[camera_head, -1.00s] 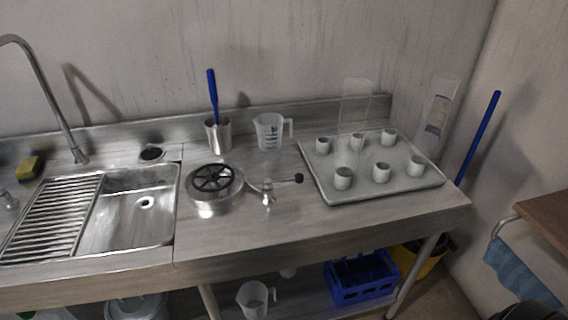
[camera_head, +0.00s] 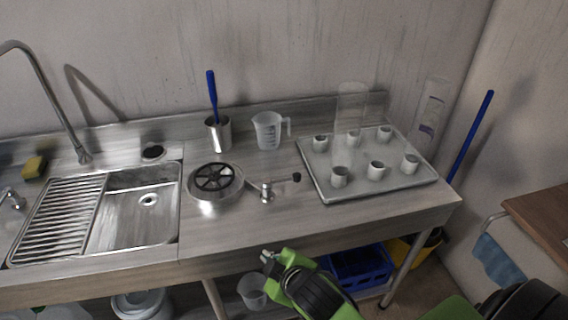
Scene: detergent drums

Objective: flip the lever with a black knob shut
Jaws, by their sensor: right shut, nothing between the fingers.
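The lever with a black knob (camera_head: 296,177) stands on the steel worktop, just right of a round metal vessel with a black spoked handwheel (camera_head: 214,178). Its arm points to the right from a small metal post (camera_head: 267,191). My right gripper (camera_head: 267,257) is shut and empty, in front of the worktop's front edge, nearer to me than the lever and apart from it. Its green and black arm comes in from the bottom right. My left gripper is not in view.
A grey tray (camera_head: 371,190) with several white cups lies to the right of the lever. A measuring jug (camera_head: 268,131) and a metal beaker (camera_head: 218,135) with a blue-handled tool stand behind. The sink (camera_head: 126,218) is at left. The worktop in front of the lever is clear.

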